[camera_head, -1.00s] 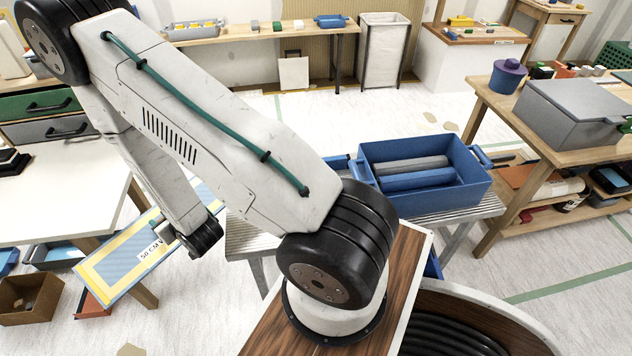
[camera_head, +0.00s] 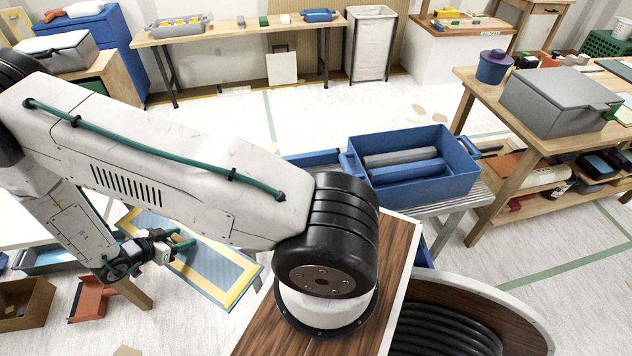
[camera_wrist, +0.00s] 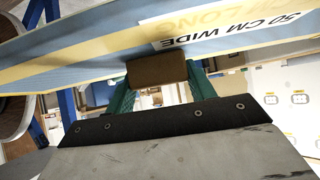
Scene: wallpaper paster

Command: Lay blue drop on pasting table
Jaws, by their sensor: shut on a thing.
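My gripper (camera_head: 178,246) is at the end of my arm, left of centre in the head view. It is shut on a flat blue sheet with a yellow border (camera_head: 208,272), which appears to be the blue drop. The sheet is tilted and partly hidden by my gripper. In the wrist view the sheet (camera_wrist: 60,78) spans the top, with "50 CM WIDE" lettering upside down. A brown block (camera_wrist: 156,73) sits between the green fingers at its edge. A white-topped table (camera_head: 18,232), perhaps the pasting table, is at the left, mostly hidden behind my arm.
A blue bin (camera_head: 463,180) with grey and blue rolls stands on a slatted stand right of centre. A wooden table (camera_head: 478,112) with a grey case is at the right. An open brown box (camera_head: 28,300) and a red tray (camera_head: 90,300) lie low at the left.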

